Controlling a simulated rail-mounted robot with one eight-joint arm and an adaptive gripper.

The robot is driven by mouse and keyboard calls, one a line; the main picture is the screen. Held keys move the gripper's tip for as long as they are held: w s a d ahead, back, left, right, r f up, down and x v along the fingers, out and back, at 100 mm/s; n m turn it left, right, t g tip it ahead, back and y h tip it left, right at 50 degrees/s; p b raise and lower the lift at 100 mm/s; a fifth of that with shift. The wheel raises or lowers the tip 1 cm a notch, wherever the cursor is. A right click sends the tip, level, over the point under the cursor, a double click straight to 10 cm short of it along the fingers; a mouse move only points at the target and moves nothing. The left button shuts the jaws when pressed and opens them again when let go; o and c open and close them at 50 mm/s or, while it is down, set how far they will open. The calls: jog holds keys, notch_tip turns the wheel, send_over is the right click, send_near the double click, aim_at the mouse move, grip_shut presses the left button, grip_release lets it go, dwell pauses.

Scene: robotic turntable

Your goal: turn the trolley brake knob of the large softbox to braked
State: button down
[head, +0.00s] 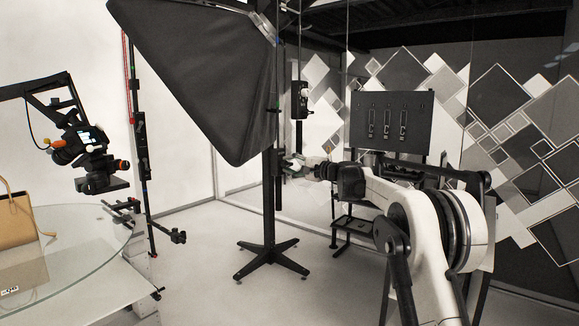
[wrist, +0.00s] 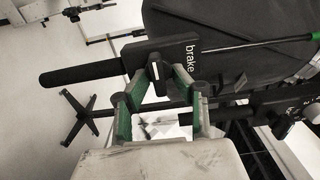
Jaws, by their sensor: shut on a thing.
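The large softbox (head: 200,80) is a big black box on a dark column (head: 268,210) with a star-shaped foot. In the head view my gripper (head: 288,163) reaches from the right to the column just below the softbox; the knob is too small to make out there. In the wrist view a black housing (wrist: 178,50) bears the word "brake". The small dark brake knob (wrist: 156,70) stands on it between the green-padded fingers of my gripper (wrist: 158,76), which is shut on it. I cannot tell which setting the knob is at. A black bar handle (wrist: 80,72) sticks out left.
A camera (head: 90,150) on an arm hangs over the glass turntable (head: 90,235) with a tan bag (head: 18,235) at the left. A thin black stand (head: 140,150) is beside it. A dark panel (head: 390,122) stands behind my arm. The floor around the softbox's foot is mostly clear.

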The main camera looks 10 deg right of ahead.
jog(key=c, duration=1.8)
grip_release()
jog(key=shift+d, duration=0.1)
jog(key=v, duration=1.2)
jog(key=shift+s, duration=0.1)
